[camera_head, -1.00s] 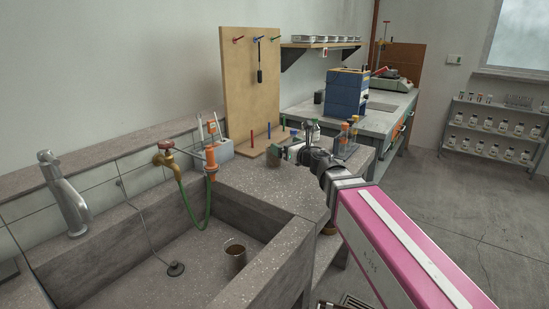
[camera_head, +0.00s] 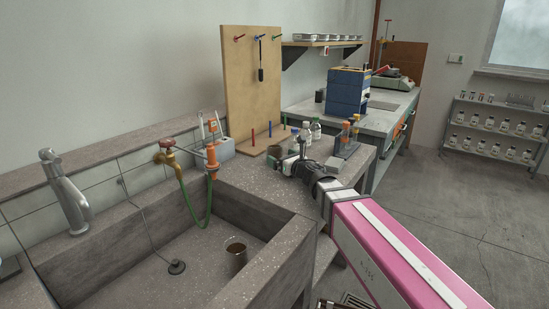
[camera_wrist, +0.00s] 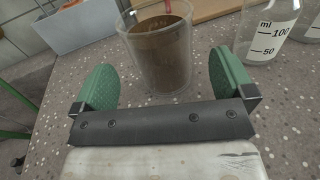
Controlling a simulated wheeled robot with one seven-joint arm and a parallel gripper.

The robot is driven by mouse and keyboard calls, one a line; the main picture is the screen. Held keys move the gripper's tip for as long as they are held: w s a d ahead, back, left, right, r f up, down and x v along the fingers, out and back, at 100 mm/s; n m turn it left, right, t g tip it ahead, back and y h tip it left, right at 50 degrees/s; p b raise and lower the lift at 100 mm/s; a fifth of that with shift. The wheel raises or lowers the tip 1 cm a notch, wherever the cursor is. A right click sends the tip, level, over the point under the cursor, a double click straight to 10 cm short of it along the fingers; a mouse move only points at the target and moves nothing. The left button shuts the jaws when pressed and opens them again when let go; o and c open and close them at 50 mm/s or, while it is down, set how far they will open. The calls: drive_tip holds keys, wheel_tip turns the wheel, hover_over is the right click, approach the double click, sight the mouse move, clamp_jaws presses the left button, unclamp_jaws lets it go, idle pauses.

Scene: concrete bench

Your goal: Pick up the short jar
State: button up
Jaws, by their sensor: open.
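The short jar is a clear cup-like vessel with brown contents (camera_wrist: 162,58), upright on the speckled bench top (camera_wrist: 65,120). In the wrist view it stands between the two green finger pads of my gripper (camera_wrist: 161,78), with a gap on each side. I cannot tell how far the pads reach around it. In the head view the jar (camera_head: 274,151) is a small brown shape just beyond my gripper (camera_head: 285,166), in front of the pegboard's foot. My gripper is open and holds nothing.
Clear bottles (camera_head: 315,129) stand right of the jar; a graduated one (camera_wrist: 268,30) is close to the right finger. A wooden pegboard (camera_head: 250,90) stands behind. A grey box (camera_wrist: 80,25) is at the back left. The sink (camera_head: 150,265) opens at the left.

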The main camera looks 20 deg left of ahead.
sight(275, 144)
drive_tip(key=x, duration=0.4)
drive_tip(key=shift+w+a, duration=0.15)
drive_tip(key=shift+a, duration=0.05)
drive_tip(key=c, duration=1)
drive_tip(key=shift+c, duration=0.2)
drive_tip(key=shift+r, duration=0.15)
drive_tip(key=shift+r, duration=0.95)
wheel_tip(275, 144, up, 2)
drive_tip(key=shift+r, duration=0.1)
drive_tip(key=s+a+r, duration=0.4)
drive_tip(key=s+r, duration=0.2)
drive_tip(key=s, duration=0.5)
drive_tip(key=shift+r, duration=0.35)
